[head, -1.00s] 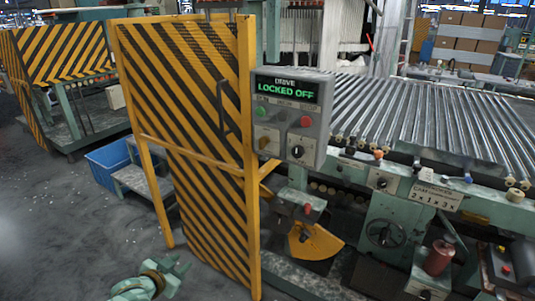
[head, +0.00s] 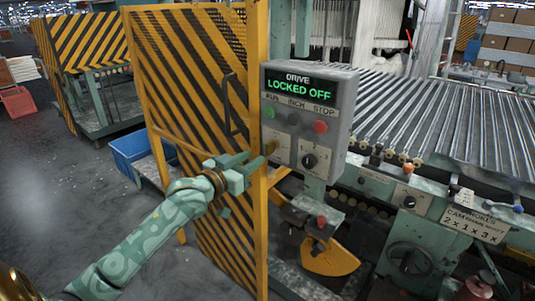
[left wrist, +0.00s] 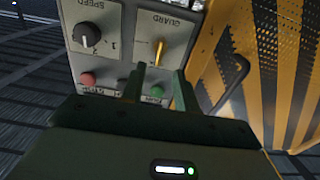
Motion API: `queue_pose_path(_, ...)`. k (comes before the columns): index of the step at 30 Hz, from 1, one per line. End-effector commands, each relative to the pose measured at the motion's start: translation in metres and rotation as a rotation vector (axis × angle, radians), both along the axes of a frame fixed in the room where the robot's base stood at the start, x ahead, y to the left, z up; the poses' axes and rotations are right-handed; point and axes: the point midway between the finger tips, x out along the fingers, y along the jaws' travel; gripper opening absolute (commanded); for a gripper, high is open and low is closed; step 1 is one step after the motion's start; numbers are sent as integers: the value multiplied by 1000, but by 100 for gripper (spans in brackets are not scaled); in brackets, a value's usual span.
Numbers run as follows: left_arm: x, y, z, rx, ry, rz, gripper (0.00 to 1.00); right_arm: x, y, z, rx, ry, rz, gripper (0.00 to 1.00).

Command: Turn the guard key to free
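The guard key (left wrist: 159,53) is a small yellow key on a light plate marked GUARD in the left wrist view. In the head view it is a small yellow piece (head: 272,146) at the lower left of the grey drive panel (head: 340,122). The panel's display (head: 298,90) reads "LOCKED OFF" in green. My left gripper (head: 256,165) is at the panel's lower left; its fingers also show in the left wrist view (left wrist: 160,72). They are apart, with the key just beyond the gap between them; I see no contact. My right gripper is not in view.
A yellow-and-black striped guard door (head: 190,80) with a dark handle (head: 232,105) stands beside the panel. A black speed knob (head: 309,161), red button (head: 320,127) and green button (head: 269,112) are near the key. A roller bed (head: 440,115) lies to the right.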

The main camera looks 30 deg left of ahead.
Motion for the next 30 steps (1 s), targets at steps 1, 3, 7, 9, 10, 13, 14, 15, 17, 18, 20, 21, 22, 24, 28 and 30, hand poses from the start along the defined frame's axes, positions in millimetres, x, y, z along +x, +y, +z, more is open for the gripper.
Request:
queue_pose_path(1, 13, -1, -3, 0, 0, 1, 31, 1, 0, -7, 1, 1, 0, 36)
queue_pose_path(3, 29, -2, -4, 0, 0, 1, 31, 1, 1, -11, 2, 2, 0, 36)
queue_pose_path(7, 51, -4, -3, -1, 2, 0, 31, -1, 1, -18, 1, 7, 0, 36)
queue_pose_path(9, 59, -4, -3, 0, 1, 1, 31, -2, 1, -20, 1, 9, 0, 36)
queue_pose_path(10, 62, -5, -2, 0, 1, 1, 31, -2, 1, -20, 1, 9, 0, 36)
queue_pose_path(13, 68, -5, -2, 1, 2, 0, 31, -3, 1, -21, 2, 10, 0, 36)
queue_pose_path(14, 69, -6, -2, 1, 2, 0, 31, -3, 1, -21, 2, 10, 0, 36)
queue_pose_path(15, 69, -6, -1, 2, 2, 0, 31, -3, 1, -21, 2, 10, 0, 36)
queue_pose_path(17, 70, -6, -1, 2, 2, 0, 31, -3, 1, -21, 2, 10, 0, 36)
queue_pose_path(18, 70, -6, 0, 2, 2, 0, 31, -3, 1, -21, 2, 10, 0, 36)
queue_pose_path(20, 69, -6, 0, 2, 2, 0, 31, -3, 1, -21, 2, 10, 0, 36)
queue_pose_path(21, 69, -6, 0, 2, 2, 0, 31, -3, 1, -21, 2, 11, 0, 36)
queue_pose_path(22, 69, -6, 0, 1, 2, 0, 28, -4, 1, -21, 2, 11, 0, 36)
queue_pose_path(24, 69, -6, 0, 1, 2, 0, 9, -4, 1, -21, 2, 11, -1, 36)
queue_pose_path(28, 69, -6, -1, 1, 2, 0, 0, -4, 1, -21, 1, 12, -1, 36)
queue_pose_path(30, 69, -6, -1, 1, 2, 0, 0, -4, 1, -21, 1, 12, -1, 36)
